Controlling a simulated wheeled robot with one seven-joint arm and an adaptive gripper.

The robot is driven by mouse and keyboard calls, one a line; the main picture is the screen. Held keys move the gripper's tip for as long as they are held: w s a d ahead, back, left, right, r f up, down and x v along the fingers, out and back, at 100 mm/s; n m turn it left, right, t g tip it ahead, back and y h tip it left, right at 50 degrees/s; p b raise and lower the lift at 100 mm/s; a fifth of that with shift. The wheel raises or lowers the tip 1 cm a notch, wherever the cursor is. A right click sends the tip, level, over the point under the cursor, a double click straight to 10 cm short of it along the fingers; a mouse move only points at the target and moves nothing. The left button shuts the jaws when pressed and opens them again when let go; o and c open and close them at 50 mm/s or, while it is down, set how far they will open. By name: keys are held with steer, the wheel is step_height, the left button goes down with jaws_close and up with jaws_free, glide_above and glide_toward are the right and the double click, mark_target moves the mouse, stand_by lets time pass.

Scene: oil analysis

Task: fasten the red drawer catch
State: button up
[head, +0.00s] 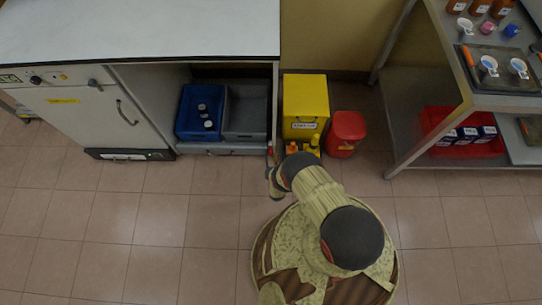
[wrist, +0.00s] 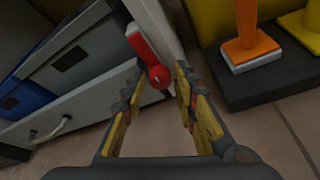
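The red drawer catch (wrist: 150,58) is a small red lever on the pale end panel of the cabinet, seen in the wrist view at upper middle. Its lever slants up and left from a round pivot. My gripper (wrist: 161,88) is open, with its yellow and grey fingers spread below and to either side of the pivot. I cannot tell whether a finger touches it. The drawer (wrist: 75,112) with its pale handle is to the left in the wrist view. In the head view the drawer front (head: 222,149) shows low in the cabinet, and my arm reaches its right end.
Above the drawer stand a blue crate (head: 181,132) with several small bottles and a grey crate (head: 246,112). Right of the cabinet are a yellow cabinet (head: 305,92), a red bin (head: 347,128) and orange and yellow items on a dark base (wrist: 262,88). The floor in front is clear.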

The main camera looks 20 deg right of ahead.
steer(key=c, duration=0.6)
jaws_close()
steer(key=shift+n+g+h, duration=0.4)
steer(key=shift+n+h, duration=0.3)
steer(key=shift+n, duration=0.4)
steer(key=o, duration=0.9)
jaws_free()
steer(key=shift+o, duration=0.4)
steer(key=shift+s+a, duration=0.1)
steer(key=v, duration=1.2)
